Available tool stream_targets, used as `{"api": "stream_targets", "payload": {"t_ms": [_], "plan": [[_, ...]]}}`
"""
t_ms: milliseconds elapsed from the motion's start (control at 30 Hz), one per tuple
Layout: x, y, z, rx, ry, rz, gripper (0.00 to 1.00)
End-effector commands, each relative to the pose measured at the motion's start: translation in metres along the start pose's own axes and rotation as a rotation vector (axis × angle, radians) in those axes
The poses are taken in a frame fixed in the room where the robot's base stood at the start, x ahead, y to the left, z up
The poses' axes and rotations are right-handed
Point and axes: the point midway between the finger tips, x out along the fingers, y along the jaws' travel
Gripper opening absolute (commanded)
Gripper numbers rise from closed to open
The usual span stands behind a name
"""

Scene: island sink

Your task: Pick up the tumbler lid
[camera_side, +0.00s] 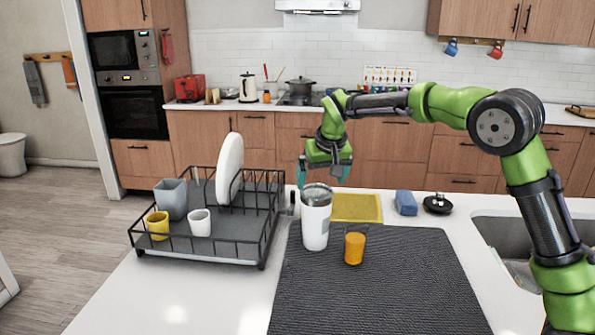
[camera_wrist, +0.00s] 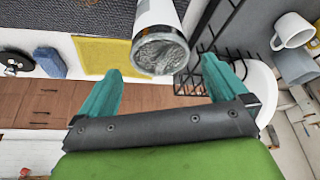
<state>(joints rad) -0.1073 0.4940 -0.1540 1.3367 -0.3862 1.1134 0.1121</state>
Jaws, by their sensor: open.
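A white tumbler (camera_side: 316,228) stands upright at the back left of the dark mat. Its clear greyish lid (camera_side: 317,194) sits on top. In the wrist view the lid (camera_wrist: 160,55) faces me and the white tumbler body (camera_wrist: 158,14) runs toward the top edge. My gripper (camera_side: 322,178) points down just above and slightly behind the lid, open and empty. In the wrist view the teal fingers of my gripper (camera_wrist: 161,68) are on either side of the lid's near edge. Whether either finger touches it I cannot tell.
A dish rack (camera_side: 262,225) with a plate and cups stands left of the tumbler. An orange glass (camera_side: 354,248) stands on the mat (camera_side: 375,295). A yellow cloth (camera_side: 357,208), blue sponge (camera_side: 406,203) and black knobbed disc (camera_side: 437,204) lie behind. The sink (camera_side: 500,235) is right.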

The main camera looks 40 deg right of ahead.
Motion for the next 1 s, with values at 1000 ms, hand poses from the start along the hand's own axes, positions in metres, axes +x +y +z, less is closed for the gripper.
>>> {"api": "stream_targets", "payload": {"t_ms": [1000], "plan": [[0.047, 0.002, -0.007, 0.0, 0.0, 0.0, 0.63]]}}
